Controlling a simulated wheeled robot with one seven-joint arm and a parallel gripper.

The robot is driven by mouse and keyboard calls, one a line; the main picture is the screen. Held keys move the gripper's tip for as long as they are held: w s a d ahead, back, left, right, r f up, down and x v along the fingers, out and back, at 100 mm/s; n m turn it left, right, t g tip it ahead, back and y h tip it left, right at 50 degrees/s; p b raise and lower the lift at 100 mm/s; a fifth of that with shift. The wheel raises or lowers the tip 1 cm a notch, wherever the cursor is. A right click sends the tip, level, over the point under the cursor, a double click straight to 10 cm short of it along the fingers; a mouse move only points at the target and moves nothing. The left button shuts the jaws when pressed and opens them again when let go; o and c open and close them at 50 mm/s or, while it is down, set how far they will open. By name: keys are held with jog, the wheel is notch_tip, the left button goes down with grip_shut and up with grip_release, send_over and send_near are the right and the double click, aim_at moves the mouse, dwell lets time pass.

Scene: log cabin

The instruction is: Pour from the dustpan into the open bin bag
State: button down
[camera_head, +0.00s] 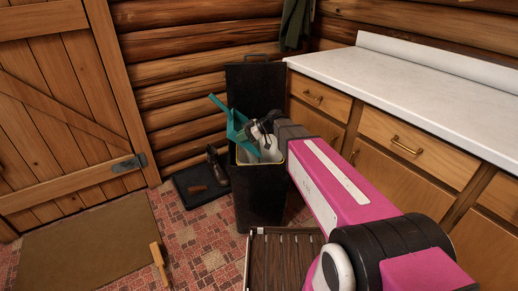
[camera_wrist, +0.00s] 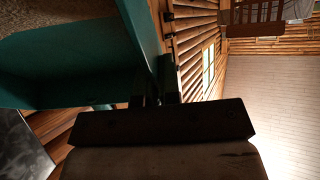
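The teal dustpan (camera_head: 233,122) is tilted steeply above the bin, one end pointing up to the left and its lower part at the bin's mouth. My gripper (camera_head: 262,130) is shut on the dustpan, at the right of it. In the wrist view the dustpan (camera_wrist: 70,55) fills the upper left, with my gripper's fingers (camera_wrist: 160,92) against its edge. The tall black bin (camera_head: 259,196) stands with its lid raised behind. Inside is the pale open bin bag (camera_head: 271,154), with a yellow rim showing. I cannot see whether anything lies in the dustpan or bag.
A counter (camera_head: 420,85) with drawers stands close on the right. A black tray (camera_head: 200,184) with a boot (camera_head: 216,165) lies left of the bin. A slatted brown item (camera_head: 283,262) stands in front. A wooden-handled brush (camera_head: 158,258) and doormat (camera_head: 88,245) lie at left.

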jog(key=shift+w+d+r+y, duration=0.1)
jog(key=shift+d+r+y, duration=0.3)
jog(key=shift+d+y, duration=0.35)
jog(key=shift+w+d+r+y, duration=0.1)
jog(key=shift+d+r+y, duration=0.4)
jog(key=shift+d, duration=0.4)
jog(key=shift+w+d+r+g+y, duration=0.1)
jog(key=shift+d+r+g+y, duration=0.1)
jog(key=shift+d+y, duration=0.55)
jog(key=shift+w+d+r+g+y, duration=0.1)
jog(key=shift+d+r+y, duration=0.1)
jog(key=shift+d+y, duration=0.45)
jog(key=shift+s+a+f+h, duration=0.1)
jog(key=shift+a+f+h, duration=0.05)
jog(key=shift+a+h, duration=0.45)
jog(key=shift+s+a+f+h, duration=0.1)
jog(key=shift+a+h, duration=0.35)
jog(key=shift+a, duration=0.1)
jog(key=s+a+f+h, duration=0.1)
jog(key=a+f+h, duration=0.2)
jog(key=a+h, duration=0.2)
jog(key=s+a+f+t+h, duration=0.1)
jog(key=a+f+h, duration=0.3)
jog(key=a, duration=0.6)
jog(key=shift+a+f+t+h, duration=0.15)
jog(key=shift+a+t+h, duration=0.2)
jog(key=shift+h, duration=0.75)
